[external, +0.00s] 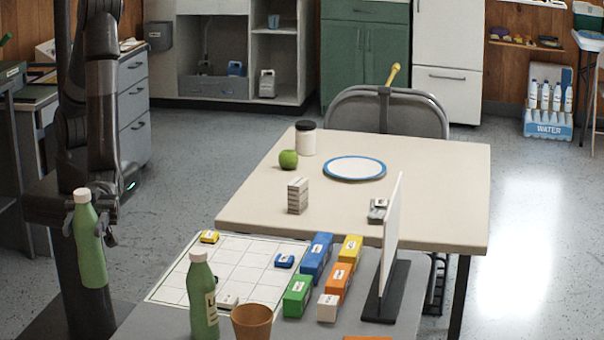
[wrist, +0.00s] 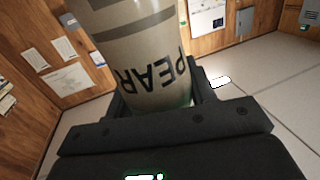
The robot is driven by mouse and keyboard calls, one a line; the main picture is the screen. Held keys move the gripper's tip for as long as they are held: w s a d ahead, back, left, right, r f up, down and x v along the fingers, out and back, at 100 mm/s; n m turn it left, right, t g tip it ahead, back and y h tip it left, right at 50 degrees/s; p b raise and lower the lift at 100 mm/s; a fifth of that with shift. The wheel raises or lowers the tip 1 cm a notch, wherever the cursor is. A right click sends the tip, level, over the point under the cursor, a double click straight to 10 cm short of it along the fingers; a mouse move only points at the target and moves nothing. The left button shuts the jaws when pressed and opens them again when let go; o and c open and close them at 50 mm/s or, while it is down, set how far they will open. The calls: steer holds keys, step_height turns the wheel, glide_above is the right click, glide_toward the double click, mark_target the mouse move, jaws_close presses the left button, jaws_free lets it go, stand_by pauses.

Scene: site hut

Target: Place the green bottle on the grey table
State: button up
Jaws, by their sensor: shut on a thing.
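My gripper (external: 100,212) is shut on a green bottle (external: 90,255) with a white cap, held upright at the left, apart from the tables. In the wrist view the held bottle (wrist: 140,50) fills the space between my fingers (wrist: 160,98) and its label reads PEAR; its ends are out of frame. A second green bottle (external: 204,305) with a white cap and a pale label stands at the front of the grey table (external: 155,322). The bottom of this second bottle is cut off by the picture edge.
The grey table holds a white grid sheet (external: 180,284), several coloured boxes (external: 297,295), a brown cup (external: 252,322) and an upright white panel (external: 392,235) on a black base. A beige table (external: 430,165) behind it holds a blue-rimmed plate (external: 354,168), a green apple (external: 288,159) and a dark-lidded jar (external: 306,140).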

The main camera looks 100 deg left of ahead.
steer(key=w+a+f, duration=0.2)
steer(key=w+f, duration=0.9)
steer(key=shift+a, duration=0.15)
steer(key=o, duration=0.9)
steer(key=shift+f, duration=0.1)
steer(key=shift+o, duration=0.2)
